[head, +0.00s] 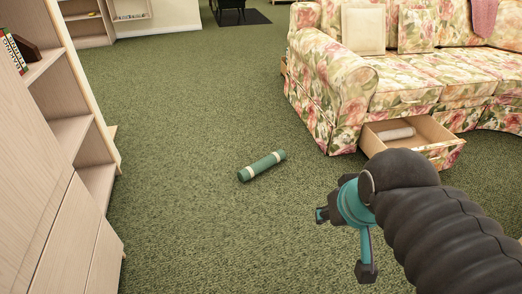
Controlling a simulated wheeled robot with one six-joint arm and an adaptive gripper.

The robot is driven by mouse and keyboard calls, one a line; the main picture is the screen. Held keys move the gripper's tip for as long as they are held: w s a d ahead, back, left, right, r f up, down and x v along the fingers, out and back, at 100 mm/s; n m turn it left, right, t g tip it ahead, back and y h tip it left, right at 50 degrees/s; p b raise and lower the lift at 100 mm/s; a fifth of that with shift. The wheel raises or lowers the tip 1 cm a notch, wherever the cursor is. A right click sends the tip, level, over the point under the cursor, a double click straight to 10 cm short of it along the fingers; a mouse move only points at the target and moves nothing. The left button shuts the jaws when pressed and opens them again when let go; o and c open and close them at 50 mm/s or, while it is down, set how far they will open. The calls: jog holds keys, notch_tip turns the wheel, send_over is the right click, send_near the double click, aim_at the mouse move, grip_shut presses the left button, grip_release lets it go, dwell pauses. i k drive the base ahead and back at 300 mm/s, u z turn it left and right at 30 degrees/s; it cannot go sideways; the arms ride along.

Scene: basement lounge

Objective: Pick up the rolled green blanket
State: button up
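The rolled green blanket (262,165) lies on the green carpet near the middle of the head view. It is a dark green roll with two pale bands, lying at a slant. My gripper (344,244) is at the lower right, to the right of the roll and nearer to me, apart from it. Its two fingers are spread, with nothing seen between them. My dark ribbed arm comes in from the lower right corner.
A floral sofa (335,92) stands at the upper right. A pale wooden shelf unit (66,128) lines the left side. The carpet (190,120) around the green roll is clear.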

aim_at(248, 172)
jog(key=i, duration=1.45)
jog(key=z, duration=1.75)
jog(key=i, duration=1.4)
jog(key=u, duration=2.25)
